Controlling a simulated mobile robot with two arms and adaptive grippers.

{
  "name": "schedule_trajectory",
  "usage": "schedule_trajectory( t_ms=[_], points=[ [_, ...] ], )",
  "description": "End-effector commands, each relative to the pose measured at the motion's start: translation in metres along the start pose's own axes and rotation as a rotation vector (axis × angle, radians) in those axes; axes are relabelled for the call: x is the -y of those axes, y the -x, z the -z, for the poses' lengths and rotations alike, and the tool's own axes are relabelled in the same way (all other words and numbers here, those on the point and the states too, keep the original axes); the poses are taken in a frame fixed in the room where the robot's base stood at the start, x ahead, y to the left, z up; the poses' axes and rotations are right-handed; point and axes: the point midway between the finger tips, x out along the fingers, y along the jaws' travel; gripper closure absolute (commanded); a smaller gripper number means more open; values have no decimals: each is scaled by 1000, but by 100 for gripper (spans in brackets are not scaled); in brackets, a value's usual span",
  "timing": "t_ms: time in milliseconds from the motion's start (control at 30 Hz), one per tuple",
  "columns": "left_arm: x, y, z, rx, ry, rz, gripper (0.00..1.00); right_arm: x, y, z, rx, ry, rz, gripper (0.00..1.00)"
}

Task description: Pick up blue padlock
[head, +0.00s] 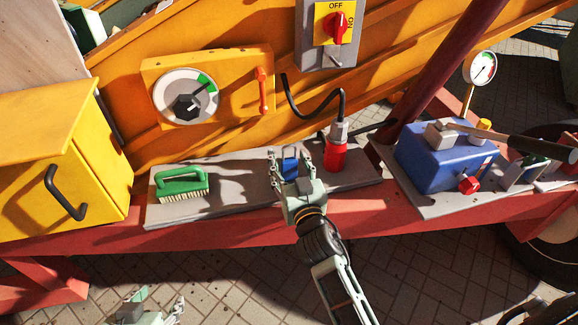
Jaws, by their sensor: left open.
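The blue padlock (290,166) is on or just above the grey shelf (232,190), between the green brush and the red plug. My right gripper (289,158) reaches in from below, with one finger on each side of the padlock. Its palm hides the padlock's lower part. I cannot tell whether the fingers touch the padlock. My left gripper (155,304) is low at the bottom left edge, open and partly cut off, well away from the padlock.
A green brush (181,183) lies left on the shelf. A red plug (336,155) with a black cable stands close right of my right gripper. A yellow cabinet (70,150) stands left.

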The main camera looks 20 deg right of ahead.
Motion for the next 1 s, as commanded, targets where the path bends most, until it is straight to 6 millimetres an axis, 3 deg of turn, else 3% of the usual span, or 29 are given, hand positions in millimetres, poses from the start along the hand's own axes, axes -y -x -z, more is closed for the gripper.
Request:
schedule_trajectory(
  t_ms=[567, 1000],
  points=[
    [0, 0, 0, 2, 0, 0, 51, 0, 0, 1, -1, 0, 0, 97],
    [1, 3, -10, 48, 1, 2, 51, 0, 0, 6, -2, 0, 0, 97]
  ],
)
